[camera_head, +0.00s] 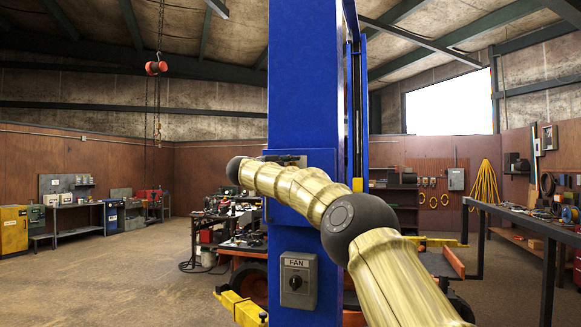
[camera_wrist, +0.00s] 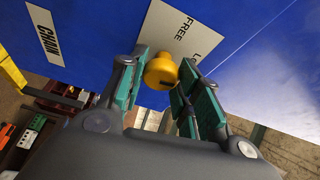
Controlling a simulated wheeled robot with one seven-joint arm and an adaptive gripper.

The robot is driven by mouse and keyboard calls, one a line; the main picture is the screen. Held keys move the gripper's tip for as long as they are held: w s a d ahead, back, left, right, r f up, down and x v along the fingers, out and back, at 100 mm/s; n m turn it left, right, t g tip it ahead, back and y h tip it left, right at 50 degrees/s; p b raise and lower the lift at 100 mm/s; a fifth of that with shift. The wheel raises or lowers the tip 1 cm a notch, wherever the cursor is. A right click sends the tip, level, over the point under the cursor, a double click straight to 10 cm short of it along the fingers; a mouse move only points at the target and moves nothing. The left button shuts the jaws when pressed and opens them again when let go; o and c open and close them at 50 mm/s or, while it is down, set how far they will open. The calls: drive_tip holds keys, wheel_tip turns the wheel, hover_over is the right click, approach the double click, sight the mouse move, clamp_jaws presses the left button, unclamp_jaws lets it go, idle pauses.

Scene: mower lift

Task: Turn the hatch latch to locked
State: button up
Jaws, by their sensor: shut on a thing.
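In the wrist view, a yellow knob (camera_wrist: 160,70) stands out from a white plate (camera_wrist: 183,38) on a blue panel. The plate reads FREE, and a second word starting with L is partly hidden by a finger. The knob has a dark mark on its lower right side. My gripper (camera_wrist: 162,68) has its green-padded fingers on either side of the knob, shut on it. In the head view, my gold arm reaches to the blue post (camera_head: 305,230); my fingers and the knob cannot be made out there.
A white CHAIN label (camera_wrist: 45,35) is on the blue panel in the wrist view. A grey FAN switch box (camera_head: 298,281) is on the post below my arm. An orange machine stands partly hidden behind the post. A workbench (camera_head: 530,220) is at right; open floor lies left.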

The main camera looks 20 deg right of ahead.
drive_tip(key=shift+m+g, duration=0.3)
drive_tip(key=shift+m, duration=0.5)
drive_tip(key=shift+f, duration=0.1)
drive_tip(key=o, duration=1)
drive_tip(key=shift+d, duration=0.1)
drive_tip(key=v, duration=1.2)
drive_tip(key=shift+s, duration=0.1)
drive_tip(key=shift+d, duration=0.1)
